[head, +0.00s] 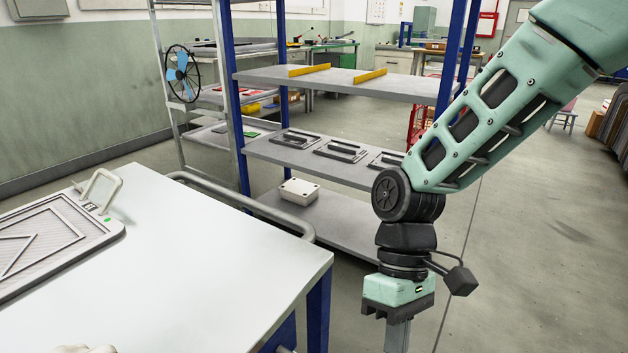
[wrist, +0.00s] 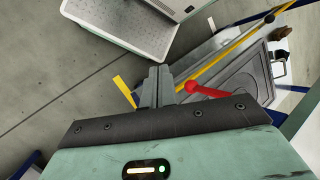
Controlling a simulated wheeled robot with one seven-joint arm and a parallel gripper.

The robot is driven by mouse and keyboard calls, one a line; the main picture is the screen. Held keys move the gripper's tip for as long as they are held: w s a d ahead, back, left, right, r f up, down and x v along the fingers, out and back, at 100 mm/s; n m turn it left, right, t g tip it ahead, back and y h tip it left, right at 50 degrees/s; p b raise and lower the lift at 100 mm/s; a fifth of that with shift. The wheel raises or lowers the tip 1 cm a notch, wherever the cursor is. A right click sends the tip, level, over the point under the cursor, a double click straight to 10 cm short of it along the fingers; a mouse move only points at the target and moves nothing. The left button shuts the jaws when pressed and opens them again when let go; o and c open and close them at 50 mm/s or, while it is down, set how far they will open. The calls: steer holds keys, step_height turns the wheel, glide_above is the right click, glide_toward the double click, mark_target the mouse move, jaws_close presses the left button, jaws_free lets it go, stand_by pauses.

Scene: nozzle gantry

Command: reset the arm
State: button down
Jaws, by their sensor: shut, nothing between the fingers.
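My gripper (head: 397,338) hangs down at the lower right of the head view, its fingers together and its tips cut off by the frame's bottom edge. In the wrist view the gripper's fingers (wrist: 157,84) are closed against each other with nothing between them. The arm comes down from the upper right and bends at a black joint. In the head view the gripper is to the right of the white table, in front of the shelf rack, apart from both.
A white table (head: 215,232) at lower left bears a grey tray (head: 112,228) with a handle. A shelf rack (head: 335,83) with blue posts stands behind my arm, holding dark plates and a pale box (head: 299,191). Open floor (head: 530,260) lies to the right. A red-handled item (wrist: 207,91) shows in the wrist view.

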steer(key=s+d+r+t, duration=0.3)
steer(key=s+r+t, duration=0.2)
steer(key=r+t, duration=0.1)
step_height(320, 180, up, 23)
steer(key=m+p, duration=0.1)
steer(key=p, duration=2.1)
steer(key=shift+s+d+t, duration=0.15)
steer(key=shift+d+t, duration=0.05)
steer(key=shift+t, duration=0.1)
steer(key=shift+a+f, duration=0.1)
